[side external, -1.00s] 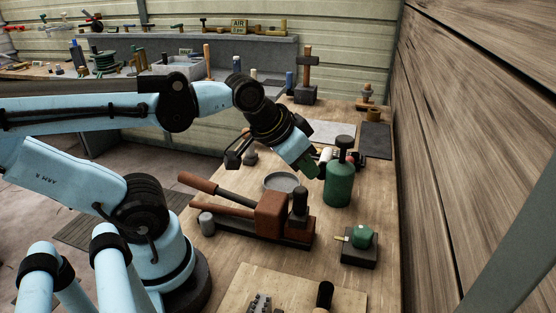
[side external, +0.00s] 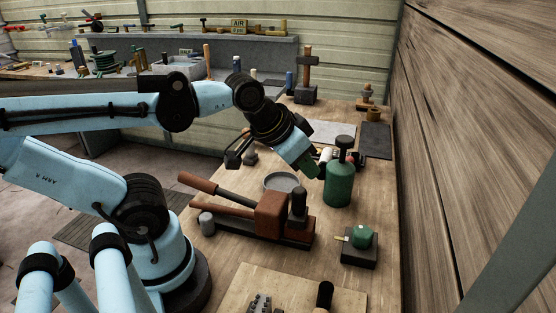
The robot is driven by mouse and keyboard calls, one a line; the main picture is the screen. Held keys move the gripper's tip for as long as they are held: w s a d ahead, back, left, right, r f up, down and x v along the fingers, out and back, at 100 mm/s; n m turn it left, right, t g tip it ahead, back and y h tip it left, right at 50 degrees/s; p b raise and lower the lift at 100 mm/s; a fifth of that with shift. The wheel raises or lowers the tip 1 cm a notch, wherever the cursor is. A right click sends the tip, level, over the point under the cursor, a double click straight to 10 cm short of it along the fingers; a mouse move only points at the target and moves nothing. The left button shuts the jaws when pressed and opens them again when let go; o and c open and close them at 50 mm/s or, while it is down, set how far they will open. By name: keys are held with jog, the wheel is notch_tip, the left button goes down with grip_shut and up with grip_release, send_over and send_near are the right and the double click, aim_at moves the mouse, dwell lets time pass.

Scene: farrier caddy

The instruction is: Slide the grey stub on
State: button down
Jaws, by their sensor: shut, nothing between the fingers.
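A short grey cylinder, which looks like the grey stub (side external: 206,223), stands upright on the bench at the left end of a red-brown long-handled tool (side external: 271,213). My gripper (side external: 313,172) points down and to the right over the bench, well away from this cylinder. Its green fingers are shut with nothing seen between them. The fingertips are close to the left side of a green bottle (side external: 339,185); I cannot tell if they touch it. A pale cylinder (side external: 326,155) shows partly behind the gripper and bottle.
A round grey dish (side external: 281,182) lies left of the gripper. A green piece on a dark block (side external: 360,246) sits front right. A hammer (side external: 307,75) stands on a block at the back. Grey and dark plates lie beyond the bottle. The wooden wall bounds the right.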

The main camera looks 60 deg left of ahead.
aim_at(207, 224)
notch_tip(207, 224, up, 3)
jog(key=shift+f, duration=0.1)
jog(key=s+a+m+g+y, duration=0.2)
jog(key=s+a+m+g, duration=0.3)
jog(key=s+m+g, duration=0.45)
jog(key=f+n, duration=0.1)
jog(key=f, duration=0.1)
jog(key=f+g, duration=0.1)
jog(key=w+f+n, duration=0.1)
jog(key=f, duration=0.1)
jog(key=shift+w+d+f+n, duration=0.1)
jog(key=shift+d+f+n, duration=0.1)
jog(key=shift+f+n, duration=0.15)
jog(key=x, duration=0.9)
jog(key=shift+s+a+f, duration=0.2)
jog(key=shift+s+a, duration=0.6)
jog(key=shift+s, duration=0.25)
jog(key=shift+s+a, duration=0.55)
jog(key=shift+s, duration=0.3)
